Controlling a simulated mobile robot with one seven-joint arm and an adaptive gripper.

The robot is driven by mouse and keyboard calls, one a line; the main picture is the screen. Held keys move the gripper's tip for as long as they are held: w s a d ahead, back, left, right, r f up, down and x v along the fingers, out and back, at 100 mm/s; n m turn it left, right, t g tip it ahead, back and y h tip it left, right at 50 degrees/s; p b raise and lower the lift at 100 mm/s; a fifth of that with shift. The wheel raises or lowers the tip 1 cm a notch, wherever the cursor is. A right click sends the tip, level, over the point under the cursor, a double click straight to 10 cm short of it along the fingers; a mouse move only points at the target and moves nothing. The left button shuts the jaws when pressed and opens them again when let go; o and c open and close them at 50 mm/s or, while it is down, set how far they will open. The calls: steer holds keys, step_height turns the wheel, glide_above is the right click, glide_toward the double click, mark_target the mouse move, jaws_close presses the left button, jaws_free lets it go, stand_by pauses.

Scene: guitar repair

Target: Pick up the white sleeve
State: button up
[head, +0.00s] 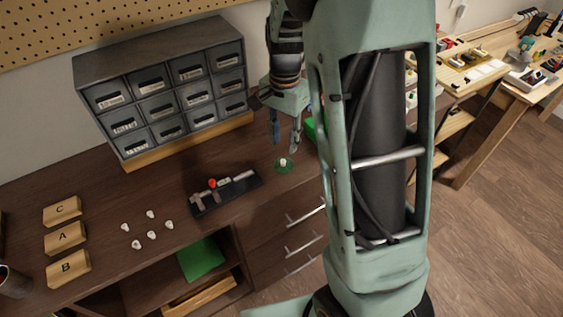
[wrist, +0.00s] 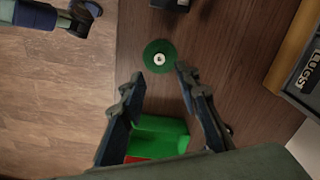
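The white sleeve (head: 283,162) is a small white piece standing on a round green base on the brown bench. In the wrist view the white sleeve (wrist: 159,59) shows a dark centre and sits in the middle of the green disc (wrist: 152,68). My gripper (head: 285,147) is above the bench, close to the sleeve. In the wrist view my gripper (wrist: 156,77) is open, its two fingers apart with nothing between the tips. The sleeve lies just beyond the fingertips; I cannot tell the height between them.
A green box (wrist: 158,136) is near the fingers. A dark tray (head: 225,192) with small parts lies left of the disc. A grey drawer cabinet (head: 165,90) stands behind. Several white pieces (head: 152,235) and lettered wooden blocks (head: 65,237) lie further left.

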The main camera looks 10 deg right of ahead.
mark_target(283, 161)
step_height(283, 161, down, 7)
steer(key=shift+s+a+r, duration=0.1)
steer(key=shift+a, duration=0.05)
stand_by(0.4)
steer(key=c, duration=0.7)
